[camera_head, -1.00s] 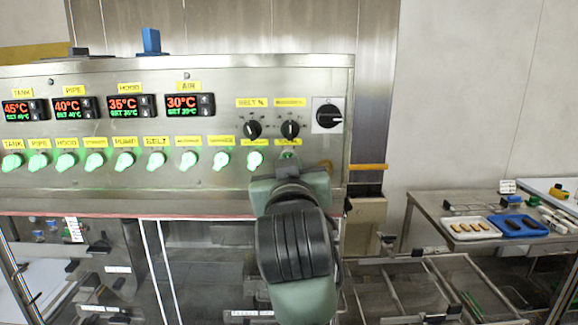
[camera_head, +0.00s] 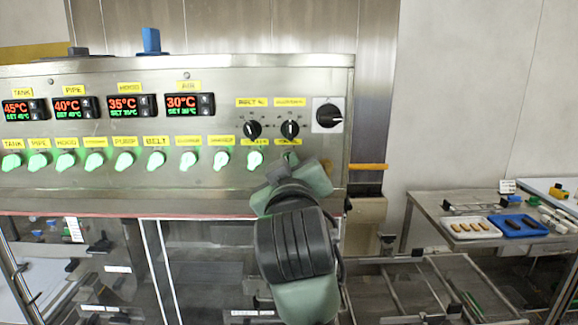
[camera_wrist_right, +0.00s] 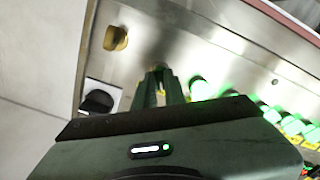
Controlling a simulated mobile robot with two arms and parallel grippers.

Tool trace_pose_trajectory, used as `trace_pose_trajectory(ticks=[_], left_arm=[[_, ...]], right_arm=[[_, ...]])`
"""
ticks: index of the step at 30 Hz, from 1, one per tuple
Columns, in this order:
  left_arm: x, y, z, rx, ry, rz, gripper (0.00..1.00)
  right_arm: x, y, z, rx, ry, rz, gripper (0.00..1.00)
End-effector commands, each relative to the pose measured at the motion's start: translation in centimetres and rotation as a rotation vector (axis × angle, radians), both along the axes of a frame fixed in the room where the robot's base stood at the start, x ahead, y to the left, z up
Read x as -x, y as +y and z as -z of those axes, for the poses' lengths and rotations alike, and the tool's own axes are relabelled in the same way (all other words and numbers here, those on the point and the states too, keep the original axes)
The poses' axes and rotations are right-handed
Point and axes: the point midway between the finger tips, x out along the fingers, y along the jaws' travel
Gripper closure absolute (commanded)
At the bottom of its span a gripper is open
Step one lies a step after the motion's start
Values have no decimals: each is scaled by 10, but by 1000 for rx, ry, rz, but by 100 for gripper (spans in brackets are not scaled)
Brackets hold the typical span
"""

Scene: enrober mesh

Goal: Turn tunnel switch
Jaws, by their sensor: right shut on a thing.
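My right gripper (camera_head: 291,172) is at the right end of the lower switch row on the steel control panel (camera_head: 140,190). It is shut on the last switch (camera_head: 290,157), under the rightmost yellow label (camera_head: 288,141); the gripper hides most of this switch, and the label is too blurred to read. The gripper is tilted, rolled to one side. In the right wrist view the fingers (camera_wrist_right: 160,88) are close together against the panel, and the switch between them is mostly hidden. My left gripper is not in view.
Several green-lit switches (camera_head: 254,160) line up to the left. Above are two black knobs (camera_head: 290,129), a larger black rotary switch (camera_head: 328,115) and temperature displays (camera_head: 188,105). At right, a table (camera_head: 430,205) holds a white tray (camera_head: 446,230) and a blue tray (camera_head: 497,229).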

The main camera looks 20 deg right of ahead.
Motion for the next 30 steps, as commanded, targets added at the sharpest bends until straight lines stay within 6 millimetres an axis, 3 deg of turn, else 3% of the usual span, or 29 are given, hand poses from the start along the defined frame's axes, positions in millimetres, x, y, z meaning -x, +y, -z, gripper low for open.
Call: trace_pose_trajectory(ticks=[5,6,8,20,30], left_arm=[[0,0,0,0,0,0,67],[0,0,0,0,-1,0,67],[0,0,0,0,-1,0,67],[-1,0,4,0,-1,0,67],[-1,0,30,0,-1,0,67]], right_arm=[[0,-1,0,3,-1,3,100],[0,-1,0,3,-1,3,84],[0,-1,0,2,-1,3,67],[6,2,1,-1,-3,0,67],[58,17,3,-2,-3,-2,67]])
